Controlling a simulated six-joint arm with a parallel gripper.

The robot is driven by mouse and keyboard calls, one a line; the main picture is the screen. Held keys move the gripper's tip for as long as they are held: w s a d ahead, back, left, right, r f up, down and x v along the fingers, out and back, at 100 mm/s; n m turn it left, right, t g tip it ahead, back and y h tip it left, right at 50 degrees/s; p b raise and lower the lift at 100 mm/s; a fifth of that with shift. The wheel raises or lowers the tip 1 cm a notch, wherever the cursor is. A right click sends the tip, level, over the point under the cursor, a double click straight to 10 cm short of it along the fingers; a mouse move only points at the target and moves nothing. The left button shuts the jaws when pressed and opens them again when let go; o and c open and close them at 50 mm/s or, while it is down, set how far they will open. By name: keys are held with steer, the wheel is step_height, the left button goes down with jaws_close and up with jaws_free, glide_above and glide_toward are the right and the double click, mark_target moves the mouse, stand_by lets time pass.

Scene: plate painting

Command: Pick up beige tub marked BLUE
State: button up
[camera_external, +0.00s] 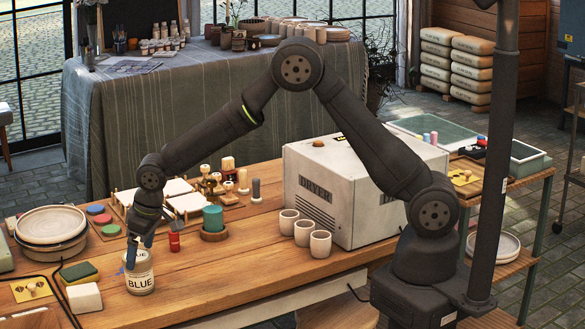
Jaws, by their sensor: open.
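The beige tub marked BLUE (140,280) stands upright on the wooden table, near its front left. Its lettering faces the camera. My gripper (135,262) points down at the top of the tub, with its fingers at the tub's upper part. The fingers are open. The gripper covers part of the tub's top, and I cannot tell whether the fingers touch it.
A small red bottle (174,237) stands behind the tub to the right. A white block (84,298) and a green-topped sponge (78,272) lie to the left. Stacked plates (50,224) are further left. Table right of the tub is clear up to the white cups (288,223) and dryer (325,170).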

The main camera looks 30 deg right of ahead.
mark_target(136, 269)
steer(key=shift+x, duration=3.35)
steer(key=shift+c, duration=0.4)
steer(key=shift+r, duration=0.1)
steer(key=c, duration=1.2)
steer(key=shift+c, duration=0.2)
steer(key=shift+a+r, duration=0.1)
steer(key=shift+r, duration=0.05)
